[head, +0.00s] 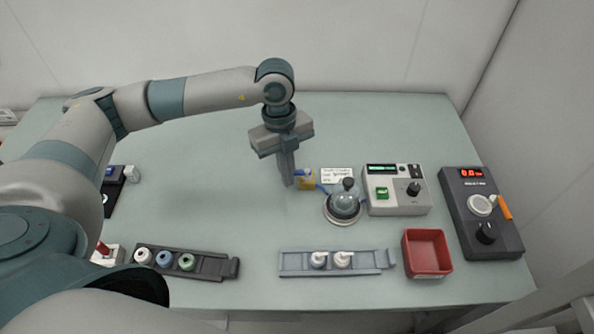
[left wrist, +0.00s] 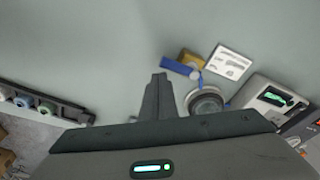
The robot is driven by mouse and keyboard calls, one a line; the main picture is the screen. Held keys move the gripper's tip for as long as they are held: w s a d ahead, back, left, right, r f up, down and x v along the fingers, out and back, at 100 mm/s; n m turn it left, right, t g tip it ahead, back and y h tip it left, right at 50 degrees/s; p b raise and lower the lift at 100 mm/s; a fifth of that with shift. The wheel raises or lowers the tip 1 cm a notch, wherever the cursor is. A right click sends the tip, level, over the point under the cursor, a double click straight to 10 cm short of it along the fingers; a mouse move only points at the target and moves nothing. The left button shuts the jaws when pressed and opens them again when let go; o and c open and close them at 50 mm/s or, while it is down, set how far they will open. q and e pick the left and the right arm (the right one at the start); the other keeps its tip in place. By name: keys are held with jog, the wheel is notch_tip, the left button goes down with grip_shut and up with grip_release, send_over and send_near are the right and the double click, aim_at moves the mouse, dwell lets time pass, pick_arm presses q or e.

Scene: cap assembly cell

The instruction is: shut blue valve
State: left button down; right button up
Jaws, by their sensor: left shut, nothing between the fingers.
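The blue valve (head: 306,181) is a small brass-yellow body with blue parts, standing on the table just left of a clear dome. In the left wrist view the valve (left wrist: 190,60) shows its brass body with a long blue handle (left wrist: 176,67) slanting across its near side. My left gripper (head: 289,182) points down, shut and empty, just left of the valve. In the left wrist view its fingertips (left wrist: 158,76) are close to the handle's left end; I cannot tell whether they touch it. My right gripper is not in view.
A glass dome (head: 345,202) stands right of the valve, with a white label card (head: 337,175) behind. A grey control box (head: 397,207), a dark scale (head: 487,240) and a red bin (head: 427,252) lie further right. Racks (head: 215,266) stand in front.

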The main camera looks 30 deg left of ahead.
pick_arm(q)
jog(key=shift+f+b, duration=0.55)
jog(key=shift+f, duration=0.3)
